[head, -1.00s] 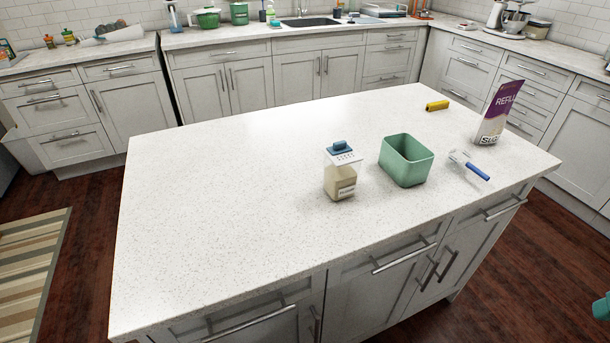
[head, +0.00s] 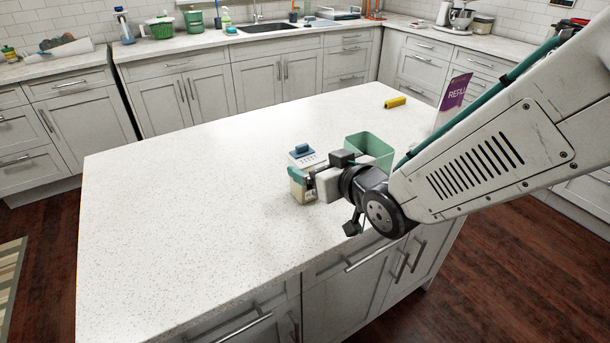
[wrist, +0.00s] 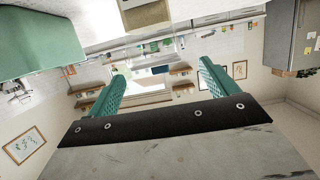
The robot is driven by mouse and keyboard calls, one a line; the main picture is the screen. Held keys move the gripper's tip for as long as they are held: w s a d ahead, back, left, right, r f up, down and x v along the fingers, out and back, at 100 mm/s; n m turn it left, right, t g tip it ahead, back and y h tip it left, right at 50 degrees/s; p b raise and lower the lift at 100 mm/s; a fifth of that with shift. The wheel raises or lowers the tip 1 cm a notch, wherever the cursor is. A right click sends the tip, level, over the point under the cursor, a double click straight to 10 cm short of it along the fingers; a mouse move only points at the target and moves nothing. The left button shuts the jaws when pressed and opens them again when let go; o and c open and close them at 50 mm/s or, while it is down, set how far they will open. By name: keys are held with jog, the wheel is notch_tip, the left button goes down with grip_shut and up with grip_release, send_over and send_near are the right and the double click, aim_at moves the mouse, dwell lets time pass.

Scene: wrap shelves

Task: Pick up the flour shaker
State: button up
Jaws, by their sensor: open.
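The flour shaker stands upright on the island counter in the head view, with a blue and white lid and a clear body of pale flour (head: 299,191). My gripper (head: 312,178) is at its right side, partly hiding it. I cannot tell whether the fingers touch it. In the wrist view, my gripper (wrist: 174,80) shows two teal fingers spread apart with nothing held between them. A tan block, probably the shaker's flour-filled body (wrist: 145,14), shows at the top edge, beyond the fingers and cut off by the frame.
A green tub (head: 370,146) stands close behind my wrist; a green surface, likely the tub, fills the wrist view's top left (wrist: 38,40). A purple and white refill bag (head: 454,93) and a yellow object (head: 395,102) are farther right. The counter's left is clear.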

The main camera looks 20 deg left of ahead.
aim_at(310, 163)
jog(key=x, duration=0.4)
jog(key=f+x, duration=0.1)
jog(key=x, duration=0.1)
jog(key=shift+w, duration=0.3)
jog(key=c, duration=1.3)
